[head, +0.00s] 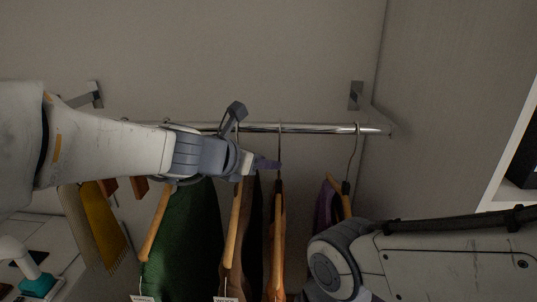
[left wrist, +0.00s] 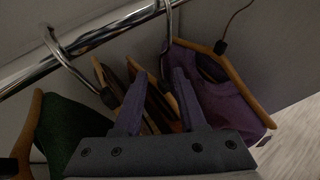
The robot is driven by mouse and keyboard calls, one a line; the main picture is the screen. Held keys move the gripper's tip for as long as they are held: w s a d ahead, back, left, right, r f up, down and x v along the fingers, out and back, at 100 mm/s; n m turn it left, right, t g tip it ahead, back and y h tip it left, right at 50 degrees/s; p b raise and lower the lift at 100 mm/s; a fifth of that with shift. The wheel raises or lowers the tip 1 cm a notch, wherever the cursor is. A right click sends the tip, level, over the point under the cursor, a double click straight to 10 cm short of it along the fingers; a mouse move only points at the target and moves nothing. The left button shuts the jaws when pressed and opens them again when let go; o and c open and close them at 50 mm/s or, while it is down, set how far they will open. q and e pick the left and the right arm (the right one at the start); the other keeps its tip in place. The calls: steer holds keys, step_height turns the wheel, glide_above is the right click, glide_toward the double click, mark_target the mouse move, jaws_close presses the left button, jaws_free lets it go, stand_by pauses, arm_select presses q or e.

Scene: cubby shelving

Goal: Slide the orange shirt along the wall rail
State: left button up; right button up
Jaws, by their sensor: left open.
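The orange shirt (head: 278,262) hangs edge-on from the wall rail (head: 300,128), so only a narrow strip of it shows. In the left wrist view a small patch of orange shows low between the fingers, mostly hidden. My left gripper (head: 268,164) is just below the rail, its fingertips close to the hook of the orange shirt's hanger. In the left wrist view my left gripper (left wrist: 157,88) has its two purple fingers apart. My right gripper is out of view.
A purple garment (head: 327,205) hangs to the right, near the rail's end bracket. A green garment (head: 190,235) and a brown one (head: 237,245) hang to the left, with yellow cloth (head: 95,220) farther left. Bare rail lies between the orange and purple garments. My right arm covers the lower right.

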arm_select(q)
steer(key=b+x, duration=0.1)
steer(key=x, duration=0.8)
steer(key=shift+f, duration=0.2)
steer(key=shift+w+d, duration=0.1)
jaws_close()
stand_by(1.0)
